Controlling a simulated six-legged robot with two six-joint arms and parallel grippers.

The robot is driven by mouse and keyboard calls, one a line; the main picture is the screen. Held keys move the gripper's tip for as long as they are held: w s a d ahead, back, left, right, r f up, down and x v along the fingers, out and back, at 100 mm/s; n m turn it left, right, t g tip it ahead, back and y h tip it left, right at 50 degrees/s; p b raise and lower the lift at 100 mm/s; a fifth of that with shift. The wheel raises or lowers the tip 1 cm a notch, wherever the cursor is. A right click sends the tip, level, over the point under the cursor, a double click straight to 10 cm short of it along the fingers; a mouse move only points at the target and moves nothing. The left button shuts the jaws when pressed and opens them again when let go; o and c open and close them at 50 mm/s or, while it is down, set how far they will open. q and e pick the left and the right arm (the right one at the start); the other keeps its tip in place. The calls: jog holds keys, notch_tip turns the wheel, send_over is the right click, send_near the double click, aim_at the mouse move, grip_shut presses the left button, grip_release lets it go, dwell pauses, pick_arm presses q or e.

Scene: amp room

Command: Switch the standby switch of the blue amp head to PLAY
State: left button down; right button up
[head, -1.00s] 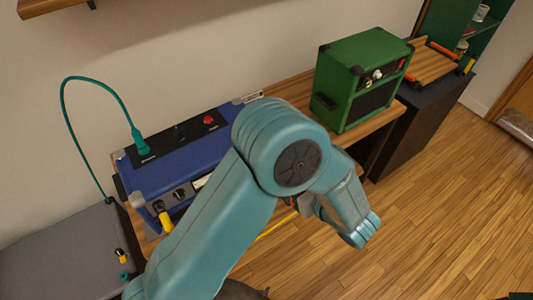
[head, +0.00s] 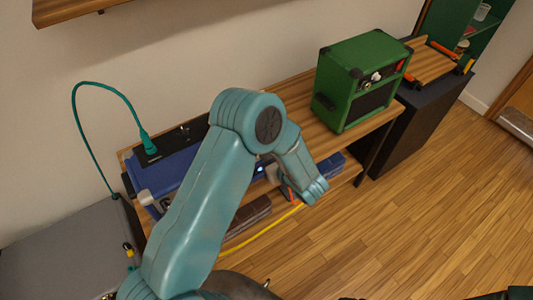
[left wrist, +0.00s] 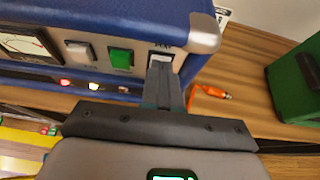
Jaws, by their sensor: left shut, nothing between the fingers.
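The blue amp head (head: 175,168) stands on the wooden bench at left in the head view, largely hidden behind my left arm. Its front shows in the left wrist view (left wrist: 125,18), with a meter, a grey switch, a green switch (left wrist: 121,59) and, at the right end near the metal corner, a switch (left wrist: 161,57) under small lettering too blurred to read. My left gripper (left wrist: 163,70) is shut and empty, its fingertips at this right-end switch and covering its lower part. I cannot tell whether they touch it, nor its position. My right gripper is not in view.
A green amp (head: 360,80) stands further right on the bench. A teal cable (head: 80,120) plugs into the blue amp's top. An orange plug (left wrist: 212,92) lies right of my fingers. A yellow cable (head: 262,232) hangs low. The floor at right is clear.

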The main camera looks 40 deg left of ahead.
pick_arm(q)
jog(key=shift+s, duration=0.1)
jog(key=shift+w+a+r+b, duration=0.2)
jog(key=shift+a+b, duration=0.2)
jog(key=shift+b, duration=0.25)
jog(key=shift+r, duration=0.1)
jog(key=shift+w+a+r+p, duration=0.1)
jog(key=shift+r+p, duration=0.2)
jog(key=shift+r, duration=0.4)
jog(key=shift+d, duration=0.25)
